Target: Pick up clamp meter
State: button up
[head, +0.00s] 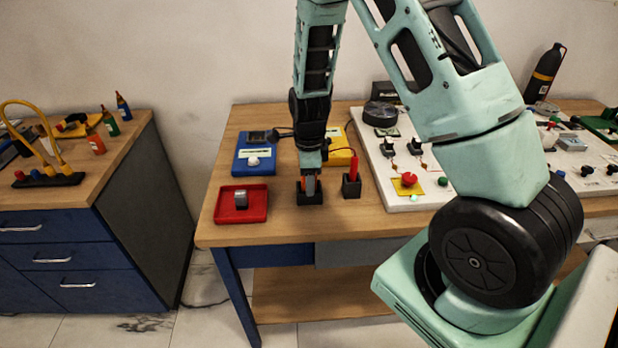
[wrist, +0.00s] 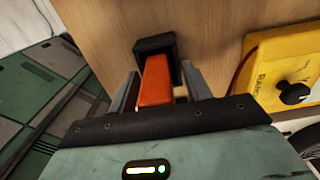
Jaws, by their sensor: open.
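An orange upright piece (head: 308,184), likely the clamp meter, stands in a square black holder (head: 310,198) on the wooden table. In the wrist view the orange piece (wrist: 156,82) rises from the black holder (wrist: 153,45), and its lower part is hidden there. My gripper (head: 309,178) points down right over it. In the wrist view my gripper (wrist: 160,85) is open, with one grey finger on each side of the orange piece. Gaps show beside it, so the fingers do not look closed on it.
A red probe in a black holder (head: 352,188) stands close to the right. A blue meter box (head: 253,160) and a yellow box (head: 343,143) are behind. A white panel (head: 385,180) with switches is farther right.

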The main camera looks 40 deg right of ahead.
grip_shut()
jog(key=shift+r, duration=0.1)
